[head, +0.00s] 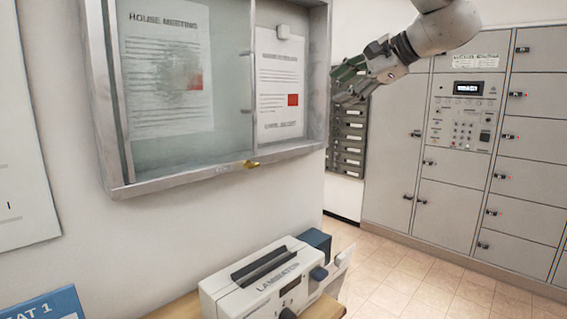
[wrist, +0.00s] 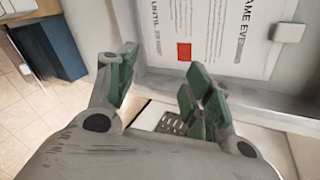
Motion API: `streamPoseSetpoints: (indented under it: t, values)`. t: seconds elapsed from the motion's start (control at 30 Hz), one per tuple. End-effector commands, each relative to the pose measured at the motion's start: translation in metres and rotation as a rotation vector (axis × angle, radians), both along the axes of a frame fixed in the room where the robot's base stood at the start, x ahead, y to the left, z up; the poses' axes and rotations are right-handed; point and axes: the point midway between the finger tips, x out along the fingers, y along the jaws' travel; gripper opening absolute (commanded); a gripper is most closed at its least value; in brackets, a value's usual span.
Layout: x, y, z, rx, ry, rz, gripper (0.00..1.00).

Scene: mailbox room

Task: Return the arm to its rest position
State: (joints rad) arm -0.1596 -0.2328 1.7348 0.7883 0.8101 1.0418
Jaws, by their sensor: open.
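My gripper (head: 352,80) is at the upper middle of the head view, at the right end of the glass notice case. Its green-padded fingers point left toward the case's frame. In the wrist view my gripper (wrist: 160,88) shows its two fingers spread apart with nothing held between them. A notice with a red square (wrist: 215,35) lies beyond the fingertips in that view. I cannot tell whether the fingers touch the case.
The notice case (head: 185,110) hangs on the wall, with a brass piece (head: 251,164) at its lower edge. A laminator (head: 262,283) stands on a wooden surface below. Grey lockers (head: 450,215) fill the right, and small mailboxes (head: 347,140) are behind my gripper. The tiled floor looks clear.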

Motion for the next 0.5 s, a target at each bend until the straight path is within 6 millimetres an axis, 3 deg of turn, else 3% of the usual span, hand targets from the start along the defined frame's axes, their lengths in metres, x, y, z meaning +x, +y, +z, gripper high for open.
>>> streamPoseSetpoints:
  t: [0.03, 0.2, 0.4, 0.5]
  values:
    - [-0.019, -0.018, -0.032, -0.173, -0.043, 0.074, 0.51]
    - [-0.094, -0.088, -0.134, -0.737, -0.145, 0.422, 0.51]
    - [-0.197, -0.172, -0.223, -1.165, -0.129, 0.819, 0.51]
    - [-0.240, -0.201, -0.252, -1.258, -0.075, 0.894, 0.51]
